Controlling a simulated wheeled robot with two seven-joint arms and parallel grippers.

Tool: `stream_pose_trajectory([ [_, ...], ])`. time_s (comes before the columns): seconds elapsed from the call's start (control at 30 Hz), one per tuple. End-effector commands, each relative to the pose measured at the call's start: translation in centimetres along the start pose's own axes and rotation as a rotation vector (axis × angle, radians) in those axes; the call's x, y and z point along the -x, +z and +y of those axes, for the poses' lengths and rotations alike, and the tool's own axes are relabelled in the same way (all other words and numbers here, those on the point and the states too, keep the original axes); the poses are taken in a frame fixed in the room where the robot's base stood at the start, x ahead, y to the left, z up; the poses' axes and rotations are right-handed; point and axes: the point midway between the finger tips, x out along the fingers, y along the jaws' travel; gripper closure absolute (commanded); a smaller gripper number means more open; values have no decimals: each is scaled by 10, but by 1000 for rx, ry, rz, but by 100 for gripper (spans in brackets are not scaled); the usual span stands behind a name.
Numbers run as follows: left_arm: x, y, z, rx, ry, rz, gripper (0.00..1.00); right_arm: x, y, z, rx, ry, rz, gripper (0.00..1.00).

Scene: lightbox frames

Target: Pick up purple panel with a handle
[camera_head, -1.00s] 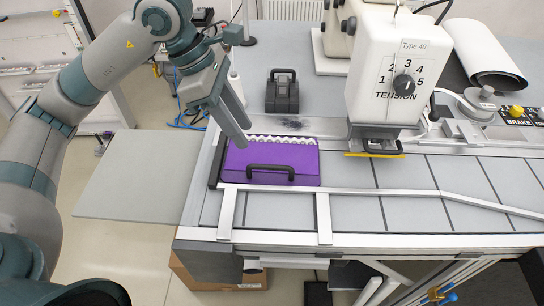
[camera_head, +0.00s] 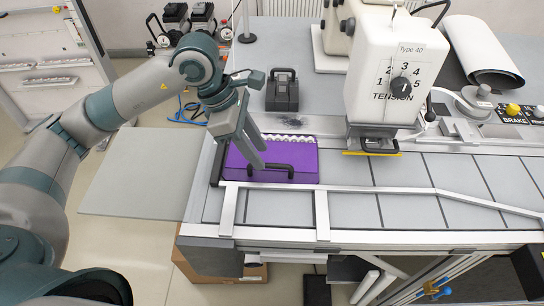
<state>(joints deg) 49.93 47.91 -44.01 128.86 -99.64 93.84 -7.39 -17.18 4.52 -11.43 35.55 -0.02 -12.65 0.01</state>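The purple panel (camera_head: 303,174) lies on the left end of the grey work table. A row of white rounded pieces shows along its far edge. Its black handle (camera_head: 283,167) arches over the top near the front. My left gripper (camera_head: 257,157) points down over the left part of the panel, with its fingertips near the left end of the handle. Two fingers show with a narrow gap between them. I cannot tell whether they touch the handle. The fingers hide part of the panel. My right gripper is not in view.
A white "Type 40" machine (camera_head: 395,60) stands right of the panel. A black block with a handle (camera_head: 282,92) sits behind it. Metal rails (camera_head: 322,213) run along the table front. A grey side board (camera_head: 140,175) extends left. The table right of the panel is fairly clear.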

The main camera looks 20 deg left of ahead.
Motion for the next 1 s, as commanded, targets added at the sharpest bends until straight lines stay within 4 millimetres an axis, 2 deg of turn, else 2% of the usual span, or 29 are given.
stream_pose_trajectory([
  [0.23, -21, 6, 3, 1, -4, 1, 68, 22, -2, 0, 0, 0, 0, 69],
  [0.43, -44, 5, 3, 1, -2, 1, 68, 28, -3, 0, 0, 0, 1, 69],
  [0.97, -47, 4, 4, 0, 0, 0, 68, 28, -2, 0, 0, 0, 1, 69],
  [1.0, -47, 4, 4, 0, 0, 0, 77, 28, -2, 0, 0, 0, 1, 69],
])
